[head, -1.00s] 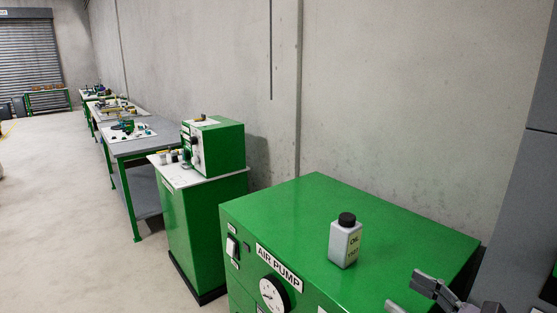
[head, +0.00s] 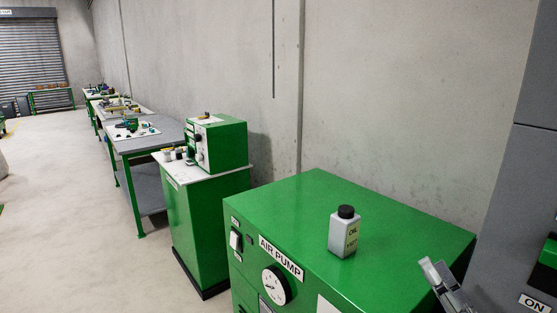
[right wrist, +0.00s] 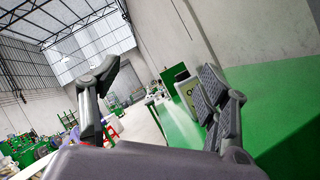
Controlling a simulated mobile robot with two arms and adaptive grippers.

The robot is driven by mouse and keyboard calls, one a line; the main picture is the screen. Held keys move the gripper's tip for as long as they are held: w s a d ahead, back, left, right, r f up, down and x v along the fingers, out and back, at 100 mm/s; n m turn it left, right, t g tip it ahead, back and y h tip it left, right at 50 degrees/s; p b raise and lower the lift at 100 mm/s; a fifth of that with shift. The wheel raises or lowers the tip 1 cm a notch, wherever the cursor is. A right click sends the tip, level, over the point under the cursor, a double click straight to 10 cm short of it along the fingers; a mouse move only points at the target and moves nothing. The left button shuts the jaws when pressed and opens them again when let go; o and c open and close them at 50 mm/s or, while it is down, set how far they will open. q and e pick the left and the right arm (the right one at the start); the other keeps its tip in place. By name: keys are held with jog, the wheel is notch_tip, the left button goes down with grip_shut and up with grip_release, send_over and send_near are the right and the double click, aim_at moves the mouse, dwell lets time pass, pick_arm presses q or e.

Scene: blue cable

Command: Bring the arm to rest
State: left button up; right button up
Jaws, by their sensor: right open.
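My right gripper (head: 443,284) shows at the lower right of the head view, beside the right edge of the green air pump cabinet (head: 405,225). In the right wrist view the gripper (right wrist: 158,78) has its fingers spread wide, with nothing between them. A grey oil bottle (head: 343,237) with a black cap stands upright on the cabinet top, left of and apart from the gripper in the head view. The bottle (right wrist: 186,92) also shows in the right wrist view, partly hidden behind the right finger. My left gripper is not in view. No blue cable is seen.
A green cabinet with a machine (head: 222,146) on top stands farther left, then workbenches (head: 150,139) along the concrete wall. A grey cabinet (head: 510,200) with an ON label stands at the right.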

jog(key=s+d+f+m+g+h, duration=0.25)
jog(key=f+m+h, duration=0.45)
jog(key=m, duration=0.4)
jog(key=s+d+f+m+g+h, duration=0.1)
jog(key=d+f+m+g+h, duration=0.45)
jog(key=m, duration=0.65)
jog(key=s+a+f+m+g+y, duration=0.3)
jog(key=s+a+f+g, duration=0.2)
jog(key=s+a+f, duration=0.35)
jog(key=s+a+f+m+g+y, duration=0.3)
jog(key=s+a+f+g, duration=0.25)
jog(key=s+f, duration=0.55)
notch_tip(320, 180, down, 24)
jog(key=s+d+f+g+p, duration=0.1)
jog(key=s+d+f+g, duration=0.1)
jog(key=s+f, duration=1.4)
jog(key=shift+s+d+f+n+h+p, duration=0.15)
jog(key=shift+s+f+n+h+p, duration=0.2)
jog(key=shift+f+p, duration=0.1)
